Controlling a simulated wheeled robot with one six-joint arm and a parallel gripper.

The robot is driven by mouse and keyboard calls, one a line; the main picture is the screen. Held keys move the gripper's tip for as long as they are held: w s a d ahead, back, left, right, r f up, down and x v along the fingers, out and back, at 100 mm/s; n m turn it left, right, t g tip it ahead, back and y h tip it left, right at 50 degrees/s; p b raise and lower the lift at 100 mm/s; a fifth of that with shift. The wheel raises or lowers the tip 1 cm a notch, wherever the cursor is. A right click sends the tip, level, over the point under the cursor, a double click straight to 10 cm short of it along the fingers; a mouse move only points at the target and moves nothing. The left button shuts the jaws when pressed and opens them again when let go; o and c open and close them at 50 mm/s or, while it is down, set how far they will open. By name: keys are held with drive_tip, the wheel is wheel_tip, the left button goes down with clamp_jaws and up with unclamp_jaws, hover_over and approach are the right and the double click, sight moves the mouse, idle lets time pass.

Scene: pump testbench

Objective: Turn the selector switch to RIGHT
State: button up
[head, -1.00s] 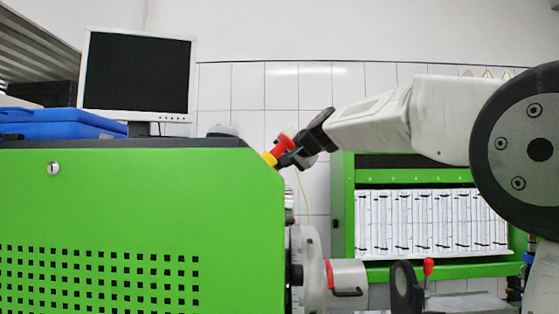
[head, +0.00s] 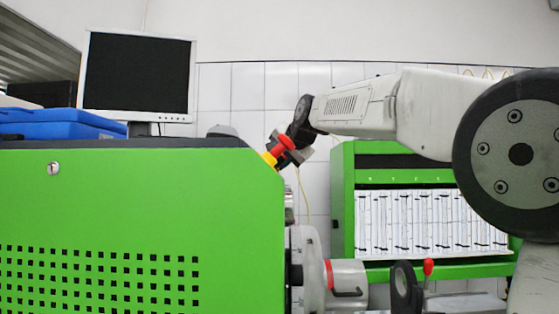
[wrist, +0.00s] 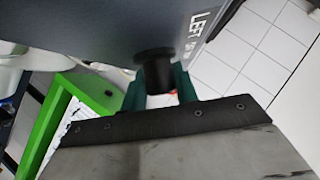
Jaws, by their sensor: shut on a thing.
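The selector switch (wrist: 155,64) shows in the wrist view as a black round knob on a dark grey panel (wrist: 90,25). A white "LEFT" label is printed on the panel to its right; other lettering beside it is cut off or too small to read. My gripper (wrist: 162,97) has its two teal fingers on either side of the knob and is shut on it. The knob's pointing direction is hidden. In the head view my gripper (head: 299,152) is at the sloped upper right corner of the green bench, just behind the red button, and the switch itself is hidden.
A red mushroom button (head: 286,142) on a yellow base stands very close to my gripper. The green bench (head: 140,205) fills the lower left, with a monitor (head: 137,75) and blue case (head: 60,123) on it. A green rack (head: 430,177) stands behind my arm.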

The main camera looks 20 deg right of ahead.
drive_tip(key=o, duration=1)
drive_tip(key=shift+c, duration=0.2)
drive_tip(key=shift+r, duration=0.65)
wheel_tip(320, 180, up, 2)
drive_tip(key=shift+r, duration=0.15)
drive_tip(key=s+r, duration=0.1)
drive_tip(key=s, duration=1.5)
drive_tip(key=shift+r, duration=0.2)
